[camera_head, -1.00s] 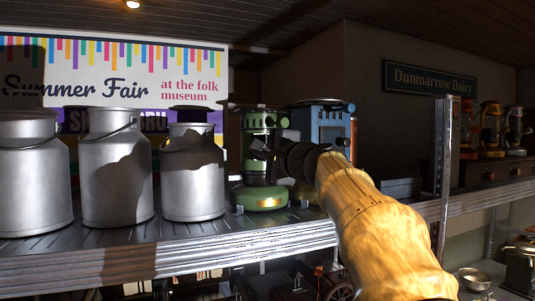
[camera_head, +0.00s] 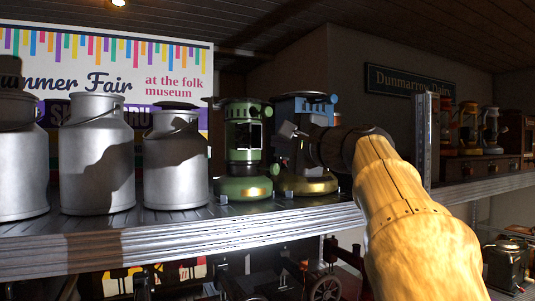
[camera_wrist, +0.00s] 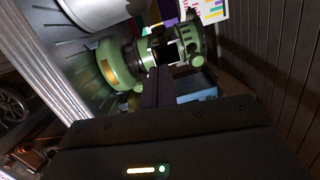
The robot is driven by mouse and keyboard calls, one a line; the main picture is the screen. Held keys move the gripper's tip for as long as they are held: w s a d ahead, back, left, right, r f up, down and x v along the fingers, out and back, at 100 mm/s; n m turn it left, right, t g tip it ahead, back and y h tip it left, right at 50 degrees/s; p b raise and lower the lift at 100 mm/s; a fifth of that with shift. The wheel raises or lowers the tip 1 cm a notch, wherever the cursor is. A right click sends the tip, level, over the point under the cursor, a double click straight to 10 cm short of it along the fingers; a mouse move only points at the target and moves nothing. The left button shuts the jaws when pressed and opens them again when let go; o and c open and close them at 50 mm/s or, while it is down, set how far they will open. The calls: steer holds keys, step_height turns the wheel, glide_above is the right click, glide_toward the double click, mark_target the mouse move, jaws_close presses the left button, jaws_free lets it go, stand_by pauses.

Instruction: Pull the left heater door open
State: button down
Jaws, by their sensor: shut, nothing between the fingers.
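The left heater (camera_head: 242,150) is green, with a round base and a slatted top, and stands upright on the metal shelf. A dark window-like area shows in its front; I cannot tell clearly how its door stands. In the wrist view the green heater (camera_wrist: 112,62) appears tilted, just beyond the fingers. The right heater (camera_head: 305,183) has a blue top and brassy base; my arm hides much of it. My gripper (camera_head: 284,131) is shut and empty, in front of the blue heater and right of the green one. Its dark fingers (camera_wrist: 151,88) show in the wrist view.
Metal milk churns (camera_head: 97,155) stand left of the green heater. The shelf's front edge (camera_head: 150,240) runs below. A metal post (camera_head: 425,140) rises at the right, with lanterns (camera_head: 468,128) beyond it. A sewing machine (camera_head: 325,285) sits underneath.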

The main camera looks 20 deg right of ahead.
steer(key=v, duration=0.3)
steer(key=shift+s+b, duration=0.1)
steer(key=shift+b, duration=0.25)
